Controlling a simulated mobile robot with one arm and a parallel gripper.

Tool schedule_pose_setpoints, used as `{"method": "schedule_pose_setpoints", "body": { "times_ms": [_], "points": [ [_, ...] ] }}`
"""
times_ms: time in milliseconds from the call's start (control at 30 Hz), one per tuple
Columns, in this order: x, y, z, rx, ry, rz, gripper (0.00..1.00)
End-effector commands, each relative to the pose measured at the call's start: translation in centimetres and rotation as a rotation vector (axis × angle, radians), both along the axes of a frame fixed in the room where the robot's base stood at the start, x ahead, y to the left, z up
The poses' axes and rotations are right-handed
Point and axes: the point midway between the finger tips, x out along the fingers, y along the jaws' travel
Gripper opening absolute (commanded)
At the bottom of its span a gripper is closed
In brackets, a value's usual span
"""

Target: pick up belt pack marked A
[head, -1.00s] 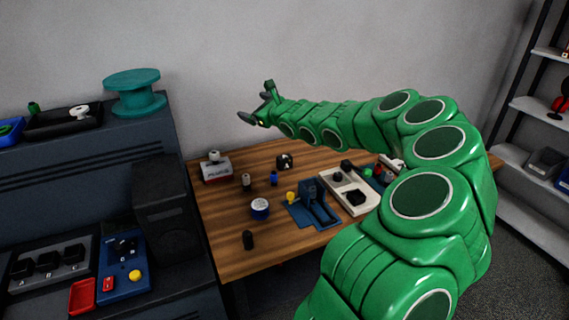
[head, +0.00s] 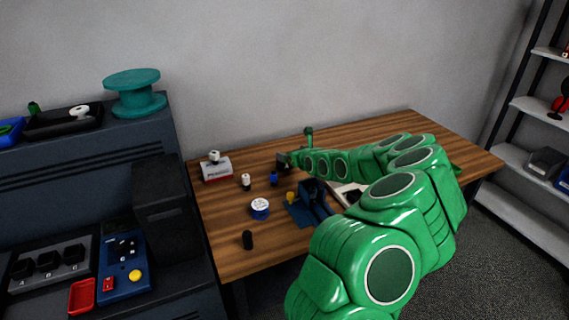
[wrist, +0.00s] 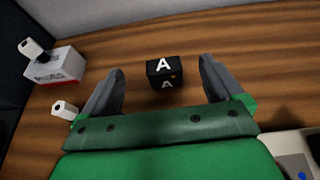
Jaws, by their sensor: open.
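The belt pack marked A (wrist: 163,74) is a small black box with white letters A on its top and front. It sits on the wooden table in the wrist view, between and ahead of my fingertips. My gripper (wrist: 162,66) is open, one grey finger on each side of the pack, with gaps on both sides. I cannot tell how high the fingers are above the table. In the head view my gripper is over the back of the table and largely hides the pack.
A white and red box (head: 216,169) and a small white-topped bottle (head: 246,182) stand to the left. A blue-white roll (head: 260,208), a black cylinder (head: 248,240) and a blue stand (head: 311,190) are nearer the front.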

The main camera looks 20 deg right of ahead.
Motion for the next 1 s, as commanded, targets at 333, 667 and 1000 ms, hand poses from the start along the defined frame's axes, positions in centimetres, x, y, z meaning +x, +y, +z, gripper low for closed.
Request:
{"method": "schedule_pose_setpoints", "body": {
  "times_ms": [333,667,1000],
  "points": [
    [0.6,0.1,-3.6,-0.004,0.001,0.002,0.94],
    [2.1,0.1,-4.0,-0.001,0.0,0.002,0.94],
    [3.9,0.0,-5.0,-0.006,0.006,-0.001,0.94]
  ]
}}
